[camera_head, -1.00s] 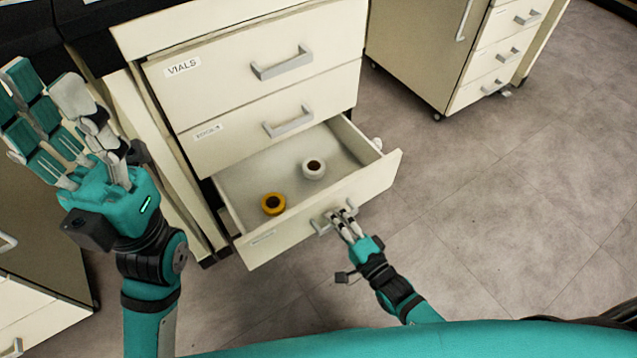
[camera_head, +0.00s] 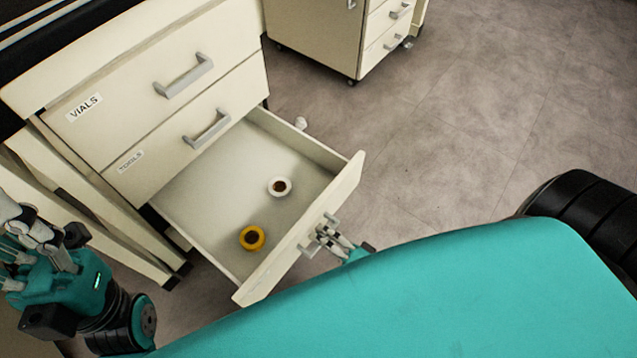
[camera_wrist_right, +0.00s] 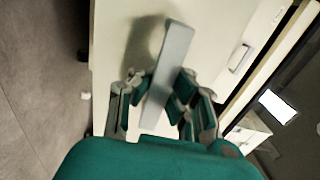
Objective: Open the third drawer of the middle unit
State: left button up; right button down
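The third drawer (camera_head: 335,190) of the middle unit is pulled well out below the closed VIALS drawer (camera_head: 165,75) and TOOLS drawer (camera_head: 195,140). Its front faces the lower right. My right gripper (camera_head: 322,238) is at the third drawer's handle, partly hidden by my body. In the right wrist view, the grey handle bar (camera_wrist_right: 170,60) lies between the gripper's fingers (camera_wrist_right: 161,92), which close on it from both sides. My left gripper (camera_head: 22,238) is at the lower left, open and empty, away from the drawers and partly cut by the picture edge.
A yellow ring-shaped roll (camera_head: 252,238) and a white one (camera_head: 280,187) lie inside the open drawer. Another drawer unit on castors (camera_head: 335,35) stands at the back. Grey floor (camera_head: 450,120) is free to the right of the open drawer.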

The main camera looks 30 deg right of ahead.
jog(key=c, duration=1.2)
grip_release()
jog(key=v, duration=1.2)
jog(key=shift+d, duration=0.1)
